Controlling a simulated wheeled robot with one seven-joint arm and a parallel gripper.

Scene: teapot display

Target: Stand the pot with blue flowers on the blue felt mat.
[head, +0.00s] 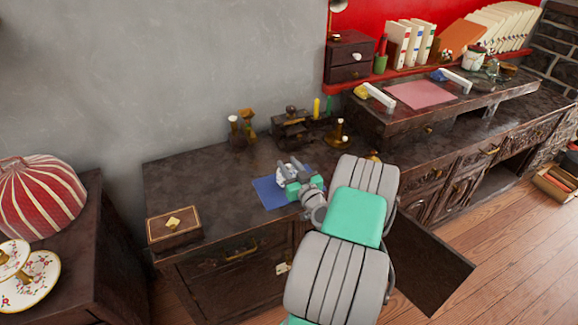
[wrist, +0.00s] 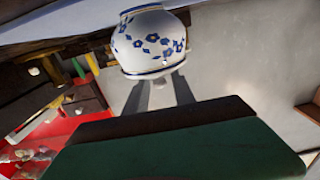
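The pot with blue flowers (wrist: 152,42) is round and white with blue bands, and fills the top middle of the wrist view. In the head view it is a small, partly hidden white shape (head: 282,177) over the blue felt mat (head: 267,194). Whether its base rests on the mat is hard to tell. My gripper (wrist: 160,83) has its two grey fingers apart, with a visible gap between them and the pot just past the tips. In the head view my gripper (head: 290,175) is over the mat, close beside the pot, and its body hides part of both.
A brown box (head: 174,228) stands at the counter's front left. Brass candlesticks (head: 240,128) and a dark scale-like object (head: 291,128) stand behind the mat. A raised shelf with a pink mat (head: 421,95) is at the right.

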